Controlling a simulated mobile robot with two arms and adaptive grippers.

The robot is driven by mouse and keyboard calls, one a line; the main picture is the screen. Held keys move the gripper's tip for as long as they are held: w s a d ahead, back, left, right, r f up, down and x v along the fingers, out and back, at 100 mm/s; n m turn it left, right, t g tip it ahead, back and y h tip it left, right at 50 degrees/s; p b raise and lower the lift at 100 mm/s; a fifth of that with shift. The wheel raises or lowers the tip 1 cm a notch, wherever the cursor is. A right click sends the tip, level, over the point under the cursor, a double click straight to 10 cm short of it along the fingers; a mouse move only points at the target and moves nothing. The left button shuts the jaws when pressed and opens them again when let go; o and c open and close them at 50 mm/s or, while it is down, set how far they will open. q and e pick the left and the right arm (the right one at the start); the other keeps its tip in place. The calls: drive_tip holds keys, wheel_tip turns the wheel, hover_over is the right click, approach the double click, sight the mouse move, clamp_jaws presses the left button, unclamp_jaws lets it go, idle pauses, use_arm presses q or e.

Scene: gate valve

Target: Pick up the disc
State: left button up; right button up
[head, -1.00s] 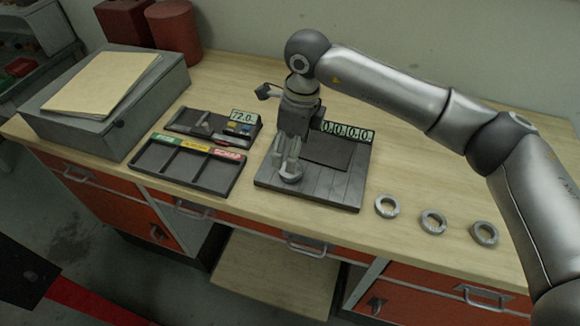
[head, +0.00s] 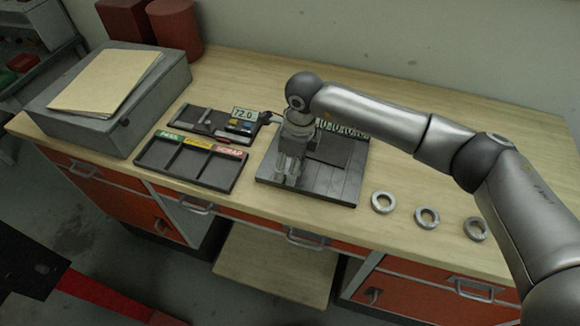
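My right gripper (head: 286,175) points down over the left part of the dark platform (head: 330,190) of a device with a digital display (head: 343,129). Its fingers are close to the platform. I cannot tell whether they are open or shut. Any disc between or under the fingers is hidden by them. Three grey metal ring-shaped discs lie flat in a row on the bench to the right: a left one (head: 374,206), a middle one (head: 419,219) and a right one (head: 467,233). The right gripper is well apart from these. My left gripper is not in view.
A dark three-compartment tray (head: 190,178) with green, yellow and red labels lies left of the platform. Behind it is a gauge with a 72.0 display (head: 243,113). A grey case (head: 110,120) stands at far left. The wooden bench is clear at back right.

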drive_tip(key=c, duration=0.9)
drive_tip(key=shift+c, duration=0.5)
drive_tip(key=shift+r, duration=0.1)
